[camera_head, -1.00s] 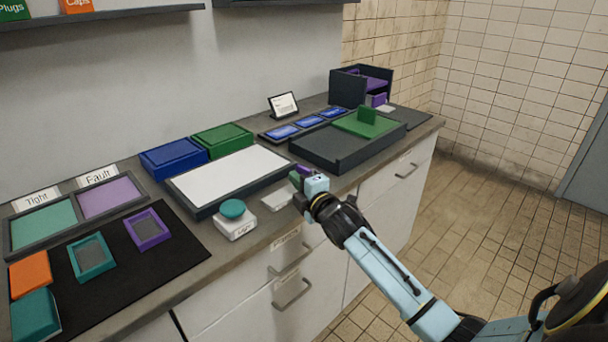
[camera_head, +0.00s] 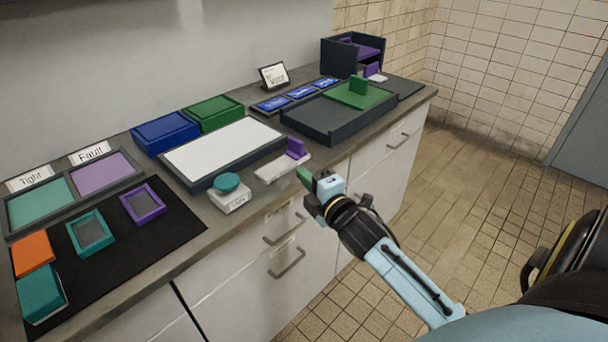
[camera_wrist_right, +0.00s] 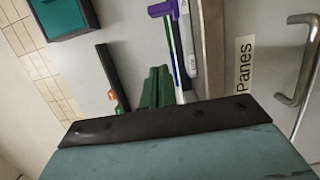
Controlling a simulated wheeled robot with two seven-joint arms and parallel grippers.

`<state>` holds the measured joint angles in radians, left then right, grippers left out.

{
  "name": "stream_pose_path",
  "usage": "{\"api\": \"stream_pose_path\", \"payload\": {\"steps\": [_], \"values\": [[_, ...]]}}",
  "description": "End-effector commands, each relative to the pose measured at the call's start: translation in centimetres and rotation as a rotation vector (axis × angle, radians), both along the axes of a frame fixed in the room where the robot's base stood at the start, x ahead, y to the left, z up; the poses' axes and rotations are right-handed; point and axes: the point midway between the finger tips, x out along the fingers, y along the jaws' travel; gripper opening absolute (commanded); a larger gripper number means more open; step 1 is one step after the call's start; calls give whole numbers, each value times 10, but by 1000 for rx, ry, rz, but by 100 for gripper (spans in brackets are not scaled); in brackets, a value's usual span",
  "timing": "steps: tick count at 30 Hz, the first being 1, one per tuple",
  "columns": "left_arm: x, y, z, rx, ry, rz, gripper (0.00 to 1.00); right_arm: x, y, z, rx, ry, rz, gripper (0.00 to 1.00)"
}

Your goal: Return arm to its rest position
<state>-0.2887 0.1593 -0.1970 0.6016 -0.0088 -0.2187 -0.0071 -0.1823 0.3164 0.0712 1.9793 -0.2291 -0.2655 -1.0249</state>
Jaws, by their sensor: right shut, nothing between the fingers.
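My right arm comes in from the lower right in the head view. Its gripper (camera_head: 313,180) is in front of the counter's front edge, just right of a small white plate with a purple upright piece (camera_head: 296,148). The gripper is shut and empty, and it appears apart from the plate and the counter. In the right wrist view the green fingers (camera_wrist_right: 154,88) sit close together, with the dark gripper edge hiding their base. My left gripper is not in view.
The counter holds a white panel in a dark frame (camera_head: 222,152), a teal button on a white base (camera_head: 228,183), a dark tray (camera_head: 325,122) and a black mat (camera_head: 118,262). Drawer handles (camera_head: 287,262) stick out below the counter. The tiled floor (camera_head: 470,220) at right is clear.

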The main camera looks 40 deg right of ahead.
Motion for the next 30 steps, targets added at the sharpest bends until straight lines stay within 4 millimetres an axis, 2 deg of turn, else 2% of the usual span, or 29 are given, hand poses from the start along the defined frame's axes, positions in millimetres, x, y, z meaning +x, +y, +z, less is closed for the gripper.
{"api": "stream_pose_path", "payload": {"steps": [10, 12, 14, 17, 20, 21, 23, 24, 26, 27, 29, 30], "values": [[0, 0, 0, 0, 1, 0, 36, 0, 0, -1, 1, 2, 0, 0], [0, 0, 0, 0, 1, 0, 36, 0, 0, -8, 14, 16, -2, 0], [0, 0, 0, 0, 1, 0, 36, 0, -1, -25, 44, 48, -6, 0], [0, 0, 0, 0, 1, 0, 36, -3, -3, -76, 137, 142, -23, 0], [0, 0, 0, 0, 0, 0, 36, -17, -4, -148, 268, 274, -60, 0], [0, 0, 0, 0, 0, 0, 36, -26, -3, -177, 325, 330, -80, 0], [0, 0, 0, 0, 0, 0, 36, -43, -1, -221, 408, 411, -115, 0], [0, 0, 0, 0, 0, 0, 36, -56, 0, -249, 459, 464, -141, 0], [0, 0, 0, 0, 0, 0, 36, -79, 3, -289, 535, 542, -185, 0], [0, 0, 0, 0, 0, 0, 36, -96, 5, -314, 584, 592, -219, 0], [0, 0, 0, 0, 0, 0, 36, -124, 8, -351, 654, 668, -274, 0], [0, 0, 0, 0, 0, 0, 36, -145, 11, -374, 699, 715, -315, 0]]}}
